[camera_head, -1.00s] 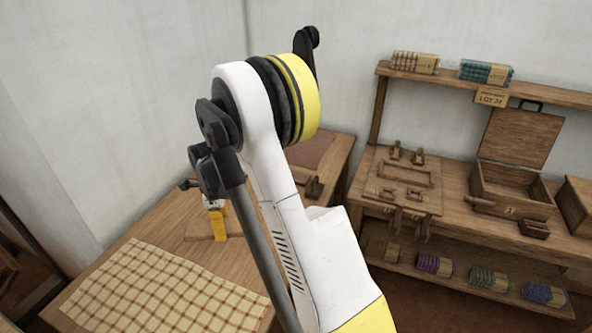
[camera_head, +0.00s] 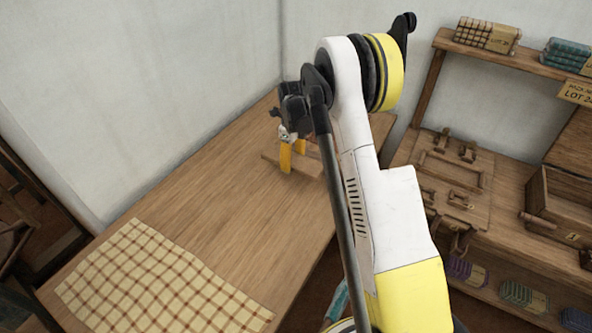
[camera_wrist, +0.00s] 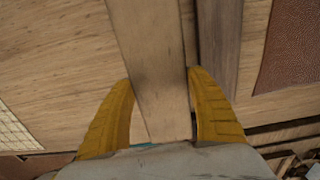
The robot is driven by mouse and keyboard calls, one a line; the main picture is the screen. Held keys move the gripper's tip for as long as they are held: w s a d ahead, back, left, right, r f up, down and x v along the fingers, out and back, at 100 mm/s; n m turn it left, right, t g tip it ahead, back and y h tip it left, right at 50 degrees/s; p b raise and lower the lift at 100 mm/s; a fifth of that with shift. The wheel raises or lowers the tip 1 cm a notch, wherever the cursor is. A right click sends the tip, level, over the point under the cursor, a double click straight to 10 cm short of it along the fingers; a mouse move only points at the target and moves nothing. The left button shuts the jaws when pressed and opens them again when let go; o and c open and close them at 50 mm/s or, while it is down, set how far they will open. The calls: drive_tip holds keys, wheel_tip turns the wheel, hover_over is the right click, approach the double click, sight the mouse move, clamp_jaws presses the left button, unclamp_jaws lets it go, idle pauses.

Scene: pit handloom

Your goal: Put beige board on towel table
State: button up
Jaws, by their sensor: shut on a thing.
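The beige board is a flat, light wooden plank. In the wrist view the beige board (camera_wrist: 155,75) runs between my two yellow fingers. My gripper (camera_wrist: 163,95) is shut on it. In the head view my gripper (camera_head: 292,157) points down over the far part of the towel table (camera_head: 205,185), and parts of the board show beside the fingers. I cannot tell whether the board touches the tabletop. A yellow checked towel (camera_head: 160,280) lies flat on the near end of the table, apart from the board.
In the wrist view a darker wooden piece (camera_wrist: 219,40) lies right beside the board, with a dark red mat (camera_wrist: 290,50) further right. The tabletop between towel and gripper is clear. A workbench with an open wooden box (camera_head: 560,205) and a shelf stands at right.

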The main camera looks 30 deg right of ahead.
sight(293, 178)
wheel_tip(293, 178, down, 7)
drive_tip(key=shift+f+b, duration=0.1)
drive_tip(key=shift+b, duration=0.8)
drive_tip(key=shift+f, duration=0.2)
drive_tip(key=o, duration=1.3)
drive_tip(key=shift+r, duration=0.1)
drive_tip(key=shift+r, duration=0.1)
